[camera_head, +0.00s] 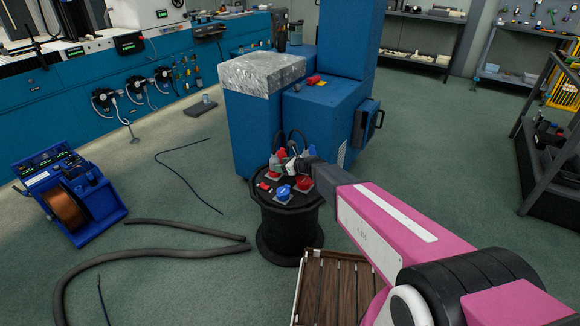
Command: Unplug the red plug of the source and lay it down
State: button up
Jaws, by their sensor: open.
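A black round drum (272,222) stands on the floor in front of the blue machine, with several red and blue connectors on its top. A red connector (304,182) sits at the right of the top, and a blue connector (283,193) at the front. I cannot tell which is the source's red plug. My gripper (291,164) is open above the drum top, close to the back connectors. My wrist and the small size hide whether it touches any of them.
The blue machine (255,130) with a wrapped top stands right behind the drum. A wooden slatted crate (340,290) is in front of it. A blue wire-spool unit (85,205) and a thick grey hose (130,252) lie left.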

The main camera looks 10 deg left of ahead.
jog(key=shift+x, duration=1.9)
jog(key=shift+r, duration=0.1)
jog(key=c, duration=0.7)
